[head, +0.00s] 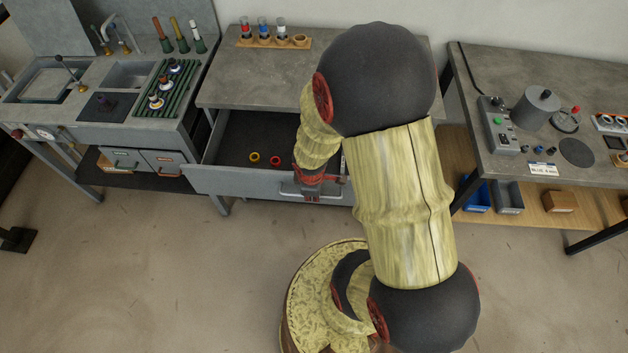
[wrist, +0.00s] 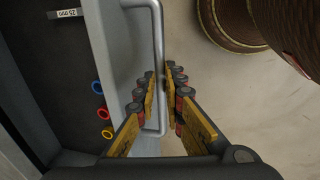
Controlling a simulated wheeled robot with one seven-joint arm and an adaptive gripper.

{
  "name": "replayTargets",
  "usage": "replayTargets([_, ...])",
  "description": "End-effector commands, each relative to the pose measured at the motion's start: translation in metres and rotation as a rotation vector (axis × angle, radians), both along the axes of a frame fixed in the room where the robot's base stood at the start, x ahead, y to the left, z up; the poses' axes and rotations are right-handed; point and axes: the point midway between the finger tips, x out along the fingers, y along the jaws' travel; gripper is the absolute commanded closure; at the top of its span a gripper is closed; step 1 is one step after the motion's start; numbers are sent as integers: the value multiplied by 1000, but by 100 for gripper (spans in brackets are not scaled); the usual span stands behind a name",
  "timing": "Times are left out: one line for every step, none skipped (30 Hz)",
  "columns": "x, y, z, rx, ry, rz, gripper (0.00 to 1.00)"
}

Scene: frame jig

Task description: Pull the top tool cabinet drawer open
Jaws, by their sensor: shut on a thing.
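The top tool cabinet drawer (head: 240,182) stands open below the grey worktop in the head view, its dark inside showing. In the wrist view its front wall (wrist: 105,50) runs down the left, with a grey bar handle (wrist: 157,50) along it. My gripper (wrist: 163,82) is shut on the handle, with one finger on each side of the bar. In the head view my gripper (head: 311,196) is at the drawer front, and my arm hides the drawer's right end.
A yellow ring (head: 255,157) and a red ring (head: 276,161) lie in the drawer. A rack with vials (head: 272,38) stands on the worktop above. A workbench with a sink (head: 130,75) is at left, and another table (head: 560,150) at right.

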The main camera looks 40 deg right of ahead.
Motion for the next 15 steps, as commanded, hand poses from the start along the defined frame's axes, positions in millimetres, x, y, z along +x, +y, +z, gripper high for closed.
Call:
replayTargets([-3,4,0,-1,-2,2,100])
replayTargets([-5,6,0,0,-1,3,100])
replayTargets([-7,8,0,0,-1,2,100])
replayTargets([-8,10,0,0,-1,2,100])
replayTargets([-9,11,0,0,-1,2,100])
replayTargets([-10,12,0,0,-1,2,100])
replayTargets([-10,13,0,0,-1,2,100])
replayTargets([-11,13,0,0,-1,2,100])
replayTargets([-11,14,0,0,-1,2,100])
replayTargets([-12,14,0,0,-1,1,100])
replayTargets([-12,14,0,-1,-1,1,100])
replayTargets([-12,14,0,-1,-1,1,100])
replayTargets([-12,14,0,-1,-1,1,100])
replayTargets([-12,14,0,-1,-1,1,100])
replayTargets([-12,14,0,-1,-1,1,100])
